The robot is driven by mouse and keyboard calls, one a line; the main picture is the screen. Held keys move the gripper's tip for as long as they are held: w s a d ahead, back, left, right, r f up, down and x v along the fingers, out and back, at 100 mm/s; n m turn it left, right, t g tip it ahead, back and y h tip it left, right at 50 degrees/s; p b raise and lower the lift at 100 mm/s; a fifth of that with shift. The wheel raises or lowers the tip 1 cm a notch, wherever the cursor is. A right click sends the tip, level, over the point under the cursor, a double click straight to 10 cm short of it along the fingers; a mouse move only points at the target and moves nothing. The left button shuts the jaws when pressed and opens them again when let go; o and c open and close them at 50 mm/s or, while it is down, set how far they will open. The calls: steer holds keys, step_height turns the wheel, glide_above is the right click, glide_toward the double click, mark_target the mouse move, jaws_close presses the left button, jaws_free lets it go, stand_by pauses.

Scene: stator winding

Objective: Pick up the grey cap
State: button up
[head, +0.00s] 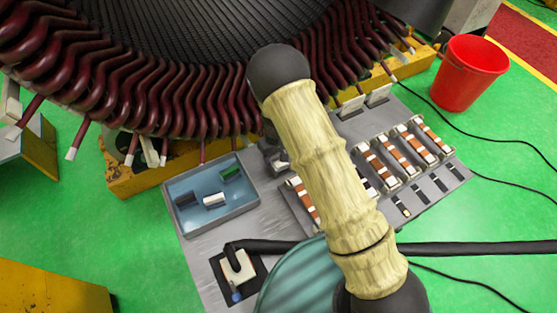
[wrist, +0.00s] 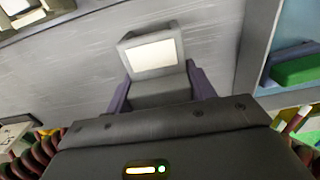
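The dark grey cap (head: 186,199) lies in the left part of a shallow blue tray (head: 259,201) in the head view. A white cap (head: 214,200) and a green cap (head: 231,173) lie in the same tray. The green cap (wrist: 296,70) also shows at the right edge of the wrist view; the grey cap is not seen there. My gripper (wrist: 157,80) has its two fingers apart, with no cap seen between them. A grey block with a white face (wrist: 153,57) shows between and beyond the fingers; contact cannot be told. My arm mostly hides my gripper in the head view.
The stator with dark red coils (head: 150,85) fills the upper left, close above the tray. A rack of orange and white parts (head: 405,153) stands right of my arm. A black device with a cable (head: 238,268) is below the tray. A red bucket (head: 468,72) stands at upper right.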

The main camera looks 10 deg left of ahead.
steer(key=shift+r, duration=0.1)
steer(key=shift+c, duration=0.2)
step_height(320, 180, up, 10)
steer(key=b, duration=0.3)
stand_by(0.7)
